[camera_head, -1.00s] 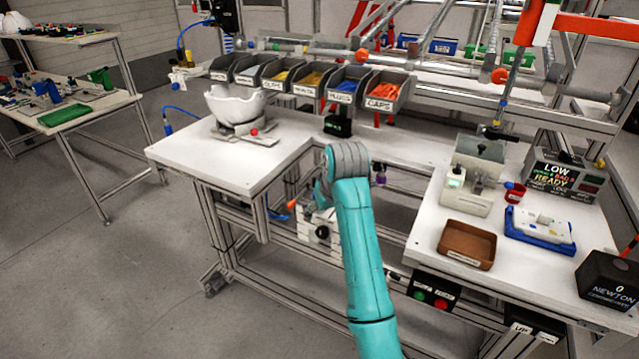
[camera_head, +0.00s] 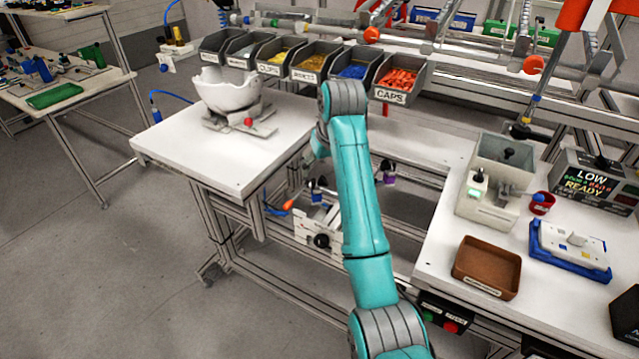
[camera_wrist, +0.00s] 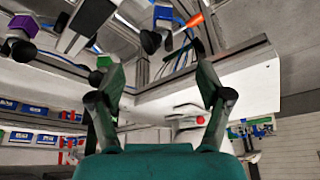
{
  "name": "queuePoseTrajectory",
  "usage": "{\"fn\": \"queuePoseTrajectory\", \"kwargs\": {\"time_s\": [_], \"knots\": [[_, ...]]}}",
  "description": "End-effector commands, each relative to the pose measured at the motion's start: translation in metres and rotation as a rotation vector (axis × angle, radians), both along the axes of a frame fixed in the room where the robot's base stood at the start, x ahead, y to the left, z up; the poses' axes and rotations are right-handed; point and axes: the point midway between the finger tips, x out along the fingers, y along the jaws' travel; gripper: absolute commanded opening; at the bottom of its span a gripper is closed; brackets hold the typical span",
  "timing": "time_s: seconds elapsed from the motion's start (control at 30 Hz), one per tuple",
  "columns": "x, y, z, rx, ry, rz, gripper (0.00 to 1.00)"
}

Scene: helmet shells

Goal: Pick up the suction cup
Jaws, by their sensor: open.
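My gripper (camera_wrist: 161,78) is open and empty in the wrist view, its two dark fingers spread apart. In the head view my arm hides most of it, near the gap between the two white worktops. No suction cup can be picked out with certainty. Candidates are small dark-ended fittings below the worktop: a purple-bodied one (camera_head: 389,172), also at the upper left of the wrist view (camera_wrist: 20,40), and a blue-bodied one (camera_head: 318,186), also at the top of the wrist view (camera_wrist: 165,16). An orange-tipped part (camera_head: 288,204) is beside the blue one. My gripper touches none of them visibly.
A white helmet shell (camera_head: 228,92) sits on a fixture on the left worktop (camera_head: 170,150). Labelled bins (camera_head: 390,95) line the back. A brown tray (camera_head: 487,262), a grey device (camera_head: 490,205) and a blue-based holder (camera_head: 570,262) stand on the right worktop. Frame rails run below.

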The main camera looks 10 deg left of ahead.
Motion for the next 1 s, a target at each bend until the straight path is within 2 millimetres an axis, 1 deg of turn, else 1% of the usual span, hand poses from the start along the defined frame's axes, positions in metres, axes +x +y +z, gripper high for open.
{"fn": "queuePoseTrajectory", "kwargs": {"time_s": [0.03,0.1,0.37,0.6,0.7,0.8,1.0], "knots": [[0.002,0.002,-0.007,-0.001,0.002,0.000,0.77],[0.005,0.003,-0.015,-0.001,0.002,0.000,0.77],[0.011,0.006,-0.031,-0.001,0.001,0.000,0.77],[0.023,0.009,-0.062,-0.001,0.002,0.000,0.77],[0.026,0.011,-0.070,0.000,0.000,0.000,0.77],[0.027,0.012,-0.074,0.000,0.000,0.000,0.77],[0.028,0.012,-0.074,0.001,-0.001,0.000,0.77]]}}
